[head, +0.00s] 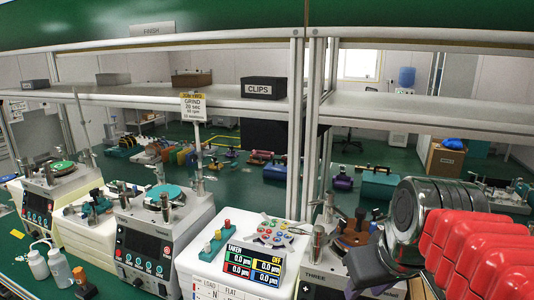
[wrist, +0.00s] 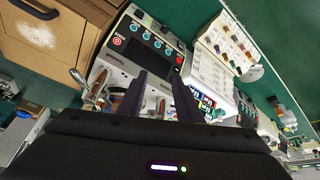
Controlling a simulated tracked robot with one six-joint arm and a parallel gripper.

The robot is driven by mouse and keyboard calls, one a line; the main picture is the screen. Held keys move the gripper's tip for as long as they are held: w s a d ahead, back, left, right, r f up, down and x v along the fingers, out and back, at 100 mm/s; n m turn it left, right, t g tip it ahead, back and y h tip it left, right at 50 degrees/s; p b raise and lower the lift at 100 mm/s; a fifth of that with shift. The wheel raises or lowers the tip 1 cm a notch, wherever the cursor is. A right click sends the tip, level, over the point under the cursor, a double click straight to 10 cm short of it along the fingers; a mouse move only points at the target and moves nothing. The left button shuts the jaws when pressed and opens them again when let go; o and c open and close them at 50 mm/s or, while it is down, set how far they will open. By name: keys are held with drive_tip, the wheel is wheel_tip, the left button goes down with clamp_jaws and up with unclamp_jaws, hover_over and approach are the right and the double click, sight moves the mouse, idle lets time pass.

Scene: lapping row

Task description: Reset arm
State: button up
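My arm with its red ribbed cover reaches in from the right of the head view. My gripper is dark there (head: 368,268), above the right-hand machine marked THREE (head: 320,278). In the wrist view the two dark fingers of my gripper (wrist: 157,78) stand apart with a gap between them. Nothing shows held in the gap. A machine with a dark control panel (wrist: 145,45) lies behind the fingers, and I cannot tell how far off it is.
A white gauge console (head: 240,255) with a coloured display stands left of my gripper. Lapping machines (head: 160,225) line the green bench. White bottles (head: 58,265) stand front left. A shelf (head: 220,98) with a CLIPS box (head: 263,88) and metal uprights (head: 312,140) rise behind.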

drive_tip(key=s+a+f+m, duration=0.1)
drive_tip(key=s+a+f, duration=0.1)
drive_tip(key=s+f, duration=0.4)
drive_tip(key=shift+s+f+m+t, duration=0.3)
drive_tip(key=shift+s+f+m, duration=0.1)
drive_tip(key=shift+f, duration=0.55)
drive_tip(key=shift+s, duration=0.15)
